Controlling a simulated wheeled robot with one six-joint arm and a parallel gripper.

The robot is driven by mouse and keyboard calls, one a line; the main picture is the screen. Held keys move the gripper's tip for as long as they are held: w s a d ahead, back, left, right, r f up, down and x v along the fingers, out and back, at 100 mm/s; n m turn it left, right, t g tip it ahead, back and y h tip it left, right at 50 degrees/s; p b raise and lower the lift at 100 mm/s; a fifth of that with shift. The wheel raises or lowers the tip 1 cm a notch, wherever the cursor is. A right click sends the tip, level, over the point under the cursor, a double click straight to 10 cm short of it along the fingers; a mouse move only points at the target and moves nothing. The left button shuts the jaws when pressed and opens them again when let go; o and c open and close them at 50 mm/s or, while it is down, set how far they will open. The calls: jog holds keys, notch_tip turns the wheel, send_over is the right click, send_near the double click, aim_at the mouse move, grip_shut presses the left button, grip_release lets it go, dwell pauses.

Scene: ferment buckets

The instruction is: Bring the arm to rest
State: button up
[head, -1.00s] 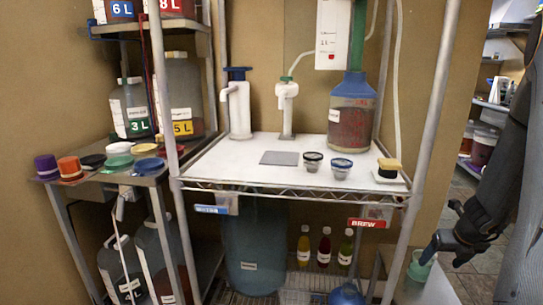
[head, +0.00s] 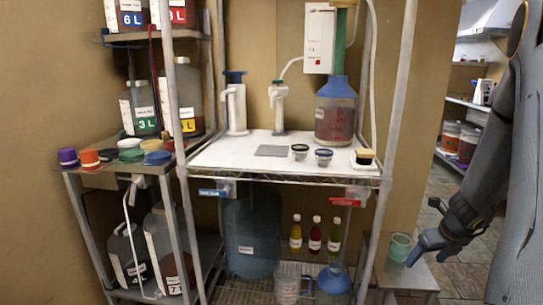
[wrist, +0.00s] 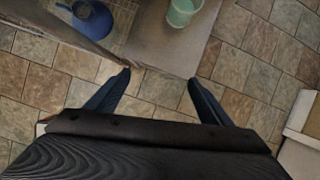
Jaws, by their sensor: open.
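My gripper (head: 424,232) is at the right of the head view, at the end of my dark arm, near a green cup (head: 400,247). In the wrist view my gripper (wrist: 158,82) points down with its two blue-tipped fingers spread wide and nothing between them. Tiled floor and the edge of a low grey stand show beyond the fingers. The green cup also shows in the wrist view (wrist: 182,12), on the stand, beyond the fingertips and apart from them.
A wire rack (head: 283,178) with a white top holds a blue-topped jug (head: 335,110), two small jars and pumps. Its lower level holds a large teal bucket (head: 252,235), several bottles and a blue funnel (head: 334,279). A side shelf with coloured lids stands left. The right aisle (head: 480,240) has open floor.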

jog(key=s+a+r+n+g+y+p, duration=0.1)
jog(key=s+a+r+n+p, duration=0.1)
jog(key=a+r+n, duration=0.35)
jog(key=s+a+r+n+p, duration=0.2)
jog(key=a+r+n, duration=0.1)
jog(key=a+n, duration=0.55)
jog(key=s+a+r+n+g+y+p, duration=0.15)
jog(key=a+r+n, duration=0.3)
jog(key=a, duration=0.45)
jog(key=s+a+r+n+g+h+p, duration=0.1)
jog(key=s+a+r+n+p, duration=0.1)
jog(key=s+a+r+n, duration=0.2)
jog(key=s+a+r+n+g+h+p, duration=0.1)
jog(key=s+a+r+n, duration=0.3)
jog(key=s+n, duration=0.7)
jog(key=a+n+p, duration=0.1)
jog(key=a+n, duration=0.1)
jog(key=shift+s+a, duration=0.15)
jog(key=shift+a, duration=0.15)
jog(key=shift+n, duration=0.25)
